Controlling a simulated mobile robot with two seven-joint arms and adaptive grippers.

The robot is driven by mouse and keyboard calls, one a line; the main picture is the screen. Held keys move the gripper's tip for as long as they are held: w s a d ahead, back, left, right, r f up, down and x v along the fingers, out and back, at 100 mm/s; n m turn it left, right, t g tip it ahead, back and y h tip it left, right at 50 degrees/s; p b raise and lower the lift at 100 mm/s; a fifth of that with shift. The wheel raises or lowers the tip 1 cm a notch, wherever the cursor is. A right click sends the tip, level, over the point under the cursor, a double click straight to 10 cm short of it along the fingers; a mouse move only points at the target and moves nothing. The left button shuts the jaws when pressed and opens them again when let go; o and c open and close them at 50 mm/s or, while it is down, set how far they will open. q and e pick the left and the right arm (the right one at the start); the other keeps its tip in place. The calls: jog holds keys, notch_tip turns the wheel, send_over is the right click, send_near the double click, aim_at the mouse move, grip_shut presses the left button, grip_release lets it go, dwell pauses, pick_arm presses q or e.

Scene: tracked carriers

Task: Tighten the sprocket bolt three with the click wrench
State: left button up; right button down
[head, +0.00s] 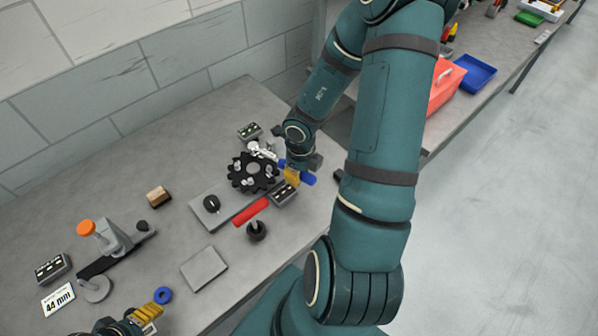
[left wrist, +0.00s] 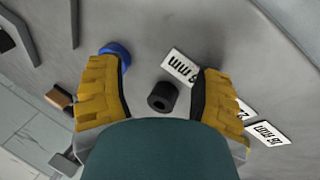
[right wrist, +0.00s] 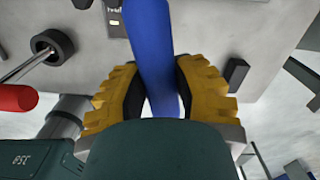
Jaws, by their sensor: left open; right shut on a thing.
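The black toothed sprocket (head: 252,183) sits on the bench with several pale bolts on its face; which is bolt three I cannot tell. My right gripper (head: 291,176) is shut on a blue handle (head: 309,179), beside the sprocket's right edge. In the right wrist view the blue handle (right wrist: 150,45) runs up between the fingers (right wrist: 160,100). I take it as the click wrench; its working end is hidden. My left gripper (head: 143,315) is open at the bench's front left. In the left wrist view its fingers (left wrist: 160,105) are apart, with a black hollow cylinder (left wrist: 162,97) beyond them.
An orange-knobbed fixture (head: 87,228), a blue ring (head: 163,295) and a "44 mm" card (head: 58,300) are at left. A grey plate (head: 204,268) lies mid-front. A wall borders the back.

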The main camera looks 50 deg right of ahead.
pick_arm(q)
jog(key=shift+r+p, duration=1.15)
jog(key=shift+r, duration=0.1)
pick_arm(e)
jog(key=shift+r, duration=0.95)
pick_arm(q)
jog(key=shift+r+p, duration=0.35)
pick_arm(e)
jog(key=shift+r, duration=0.8)
